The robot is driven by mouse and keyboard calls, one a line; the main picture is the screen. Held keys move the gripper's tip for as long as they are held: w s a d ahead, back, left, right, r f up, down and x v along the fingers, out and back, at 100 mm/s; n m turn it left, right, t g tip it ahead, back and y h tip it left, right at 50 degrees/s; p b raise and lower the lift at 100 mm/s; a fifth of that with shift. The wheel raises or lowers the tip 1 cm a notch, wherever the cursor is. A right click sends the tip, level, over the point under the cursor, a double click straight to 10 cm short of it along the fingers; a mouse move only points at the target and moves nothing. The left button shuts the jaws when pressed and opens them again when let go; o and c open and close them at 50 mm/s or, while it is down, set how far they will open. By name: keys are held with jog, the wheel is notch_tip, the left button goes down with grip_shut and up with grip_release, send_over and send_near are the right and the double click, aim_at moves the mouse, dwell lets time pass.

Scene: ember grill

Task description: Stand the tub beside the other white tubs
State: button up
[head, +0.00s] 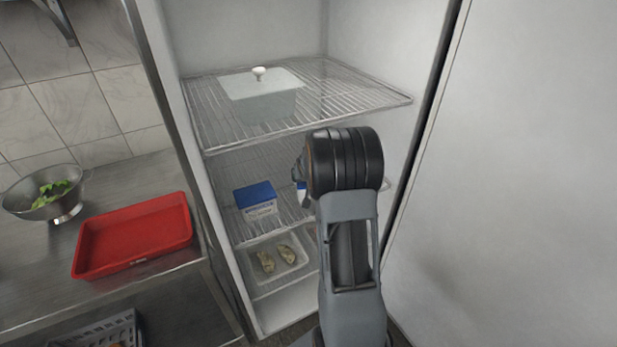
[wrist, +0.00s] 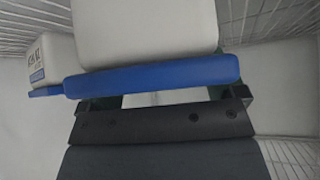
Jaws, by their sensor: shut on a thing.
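A white tub with a blue lid and a printed label (head: 255,200) stands on the middle wire shelf of the fridge, left of my gripper. My gripper (wrist: 168,98) is shut on another white tub with a blue lid (wrist: 145,30). In the wrist view the held tub appears lid-down. In the head view only a small blue and white piece of it (head: 302,190) shows, and my wrist hides the rest. The labelled tub (wrist: 25,60) also shows in the wrist view, close beside the held one; I cannot tell whether they touch.
A pale lidded box with a knob (head: 263,100) stands on the upper wire shelf (head: 350,94), above the tubs. A tray with two shellfish-like pieces (head: 278,262) is below. Fridge walls close in both sides. A red tray (head: 135,235) and a colander (head: 45,205) are on the left counter.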

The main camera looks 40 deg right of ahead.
jog(key=o, duration=1.1)
jog(key=shift+f, duration=0.1)
jog(key=shift+s+r, duration=0.1)
jog(key=shift+r, duration=0.3)
jog(key=v, duration=1.1)
jog(key=s+a+r+n+g+y, duration=0.1)
jog(key=s+a+n+y, duration=0.1)
jog(key=s+a, duration=0.7)
jog(key=s+a+r+n+g+y, duration=0.2)
jog(key=s+a+n, duration=0.2)
jog(key=s+a, duration=0.5)
jog(key=a, duration=0.5)
jog(key=shift+s+r+p, duration=0.2)
jog(key=shift+r+p, duration=0.1)
jog(key=shift+p, duration=0.05)
